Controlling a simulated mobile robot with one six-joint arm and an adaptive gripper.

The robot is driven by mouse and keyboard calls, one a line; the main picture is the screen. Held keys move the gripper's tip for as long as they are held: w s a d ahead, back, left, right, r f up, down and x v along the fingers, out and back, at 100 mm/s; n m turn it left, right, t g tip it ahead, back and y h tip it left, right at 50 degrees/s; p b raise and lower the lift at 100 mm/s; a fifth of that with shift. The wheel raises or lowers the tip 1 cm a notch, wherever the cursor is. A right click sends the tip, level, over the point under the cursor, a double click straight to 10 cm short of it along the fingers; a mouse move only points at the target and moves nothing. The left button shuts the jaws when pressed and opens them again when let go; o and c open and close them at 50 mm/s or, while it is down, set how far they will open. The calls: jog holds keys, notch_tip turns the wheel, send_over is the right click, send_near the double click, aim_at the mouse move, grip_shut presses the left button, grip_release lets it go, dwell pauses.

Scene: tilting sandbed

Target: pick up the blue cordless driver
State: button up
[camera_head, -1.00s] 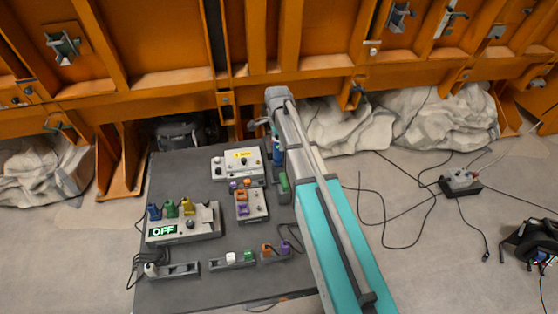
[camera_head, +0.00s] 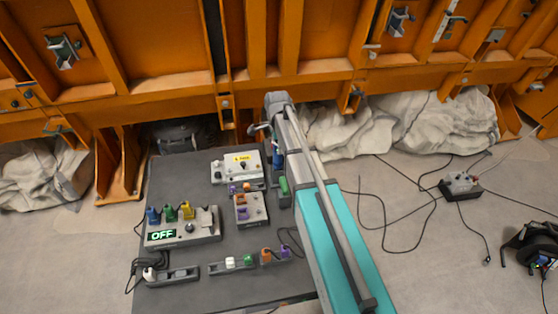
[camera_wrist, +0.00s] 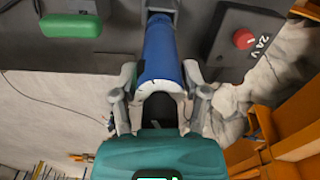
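The blue cordless driver (camera_wrist: 159,52) shows in the wrist view as a blue cylinder, its far end at a grey holder (camera_wrist: 161,9). My gripper (camera_wrist: 158,76) has one finger on each side of its near end. The fingers look spread, with narrow gaps to the blue sides; firm contact is not visible. The driver's lower end is partly hidden by my gripper. In the head view a small part of the blue driver (camera_head: 277,157) shows beside my arm, which hides most of my gripper.
A green piece (camera_wrist: 71,25) lies beside the driver. A dark box marked 24 V with a red button (camera_wrist: 244,39) is close on the other side. The dark board (camera_head: 190,260) carries switch boxes and several coloured pieces. Orange framework (camera_head: 150,90) stands behind.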

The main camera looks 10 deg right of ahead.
grip_shut()
jog(key=shift+r, duration=0.15)
notch_tip(320, 180, up, 10)
jog(key=p, duration=1)
jog(key=shift+f, duration=0.2)
dwell(0.5)
